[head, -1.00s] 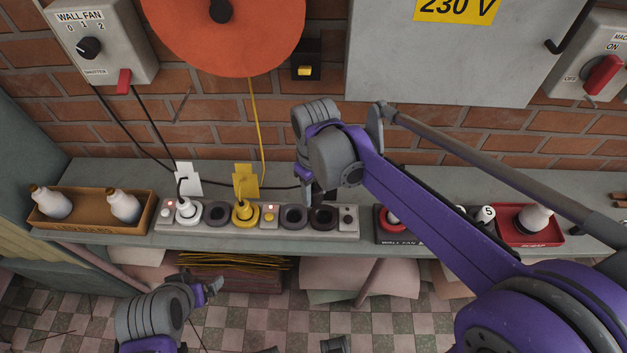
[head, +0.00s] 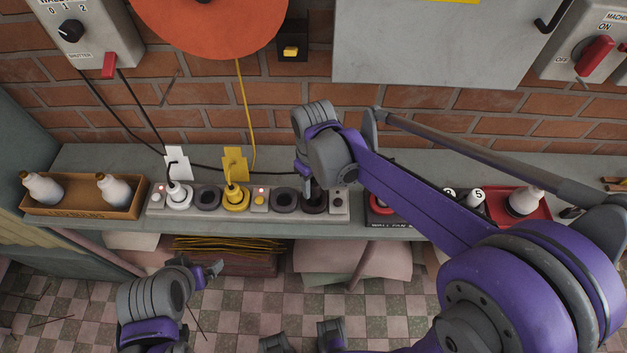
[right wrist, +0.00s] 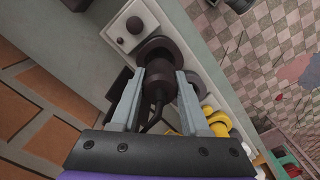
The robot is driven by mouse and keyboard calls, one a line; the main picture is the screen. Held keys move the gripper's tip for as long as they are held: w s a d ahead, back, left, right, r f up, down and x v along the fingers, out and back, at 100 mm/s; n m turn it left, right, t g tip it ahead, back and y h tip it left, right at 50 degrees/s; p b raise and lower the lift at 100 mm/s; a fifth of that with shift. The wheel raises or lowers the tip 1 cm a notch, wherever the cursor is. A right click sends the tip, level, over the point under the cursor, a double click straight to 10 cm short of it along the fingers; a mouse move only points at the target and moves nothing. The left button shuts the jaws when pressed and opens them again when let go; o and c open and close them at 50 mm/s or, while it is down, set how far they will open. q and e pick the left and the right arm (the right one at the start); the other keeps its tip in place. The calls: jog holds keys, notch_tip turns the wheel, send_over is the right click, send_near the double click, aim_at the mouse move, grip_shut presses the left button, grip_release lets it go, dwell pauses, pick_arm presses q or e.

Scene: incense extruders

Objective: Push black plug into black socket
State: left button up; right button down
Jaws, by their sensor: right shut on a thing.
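The black plug (right wrist: 158,85) is between the two fingers of my right gripper (right wrist: 160,92) in the right wrist view, which is shut on it. Its front end meets the dark round socket (right wrist: 148,50); how deep it sits I cannot tell. In the head view my right gripper (head: 309,185) points down at the black socket (head: 315,203) near the right end of the power strip (head: 340,215); the plug is largely hidden there. My left gripper (head: 214,270) hangs in front of the bench, away from the strip; its jaw opening is unclear.
A white plug (head: 178,196) and a yellow plug (head: 236,199) with tagged cords sit in the strip. A brown tray (head: 85,209) with bottles stands left, and a red tray (head: 540,200) stands right. The brick wall and grey cabinet (head: 440,50) are behind.

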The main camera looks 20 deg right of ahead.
aim_at(314, 193)
jog(key=shift+f, duration=0.55)
jog(key=shift+f+b, duration=1.3)
jog(key=shift+f, duration=0.2)
dwell(0.5)
jog(key=shift+c, duration=1.6)
grip_release()
jog(key=shift+r, duration=0.1)
notch_tip(314, 193, up, 11)
jog(key=shift+f+p, duration=0.1)
jog(key=shift+p, duration=0.45)
jog(key=s+d+f+m+t+p, duration=0.1)
jog(key=s+d+f+m+t, duration=0.1)
jog(key=s, duration=0.5)
jog(key=s+d+f+m+t+p, duration=0.1)
jog(key=s+d+f+m+t, duration=0.1)
jog(key=s, duration=0.5)
jog(key=d+m+t, duration=0.1)
jog(key=d, duration=0.1)
jog(key=shift+d+f+m+p, duration=0.3)
jog(key=shift+f+m, duration=0.05)
jog(key=shift+m, duration=0.05)
